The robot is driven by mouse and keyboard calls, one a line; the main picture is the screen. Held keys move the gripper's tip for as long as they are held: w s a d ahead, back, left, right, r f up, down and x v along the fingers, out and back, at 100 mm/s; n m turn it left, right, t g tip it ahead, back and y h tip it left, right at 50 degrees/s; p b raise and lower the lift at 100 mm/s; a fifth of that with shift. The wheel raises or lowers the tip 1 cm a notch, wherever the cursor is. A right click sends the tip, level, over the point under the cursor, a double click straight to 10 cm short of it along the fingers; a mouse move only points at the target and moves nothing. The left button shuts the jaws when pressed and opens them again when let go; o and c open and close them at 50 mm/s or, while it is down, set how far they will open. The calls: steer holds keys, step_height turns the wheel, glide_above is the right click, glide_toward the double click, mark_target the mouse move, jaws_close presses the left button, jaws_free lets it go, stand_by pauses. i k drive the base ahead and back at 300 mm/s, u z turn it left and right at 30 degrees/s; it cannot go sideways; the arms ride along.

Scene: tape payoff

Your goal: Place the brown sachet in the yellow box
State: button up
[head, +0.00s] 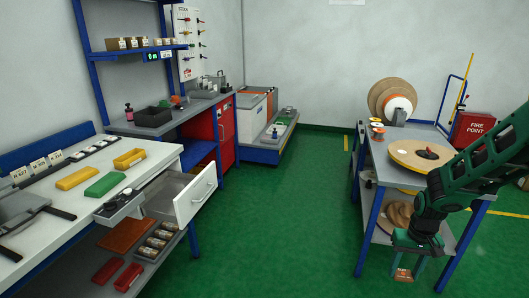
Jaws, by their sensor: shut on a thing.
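My gripper (405,268) points down in front of the blue-legged trolley at the right, shut on a small brown sachet (403,275) with a pale mark. It holds the sachet between its fingers, above the green floor. A small yellow box (130,158), seemingly open at the top, sits on the white bench at the left, far from my gripper. A flatter yellow item (76,178) lies nearer on the same bench; I cannot tell whether it is open.
A green item (105,184) lies on the white bench (150,170). An open drawer (195,200) juts out from it over the aisle. The trolley (372,160) carries large reels. The green floor (290,210) between bench and trolley is clear.

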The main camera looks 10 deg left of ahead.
mark_target(131, 162)
steer(key=u, duration=1.4)
steer(key=i, duration=0.9)
steer(key=u, duration=0.1)
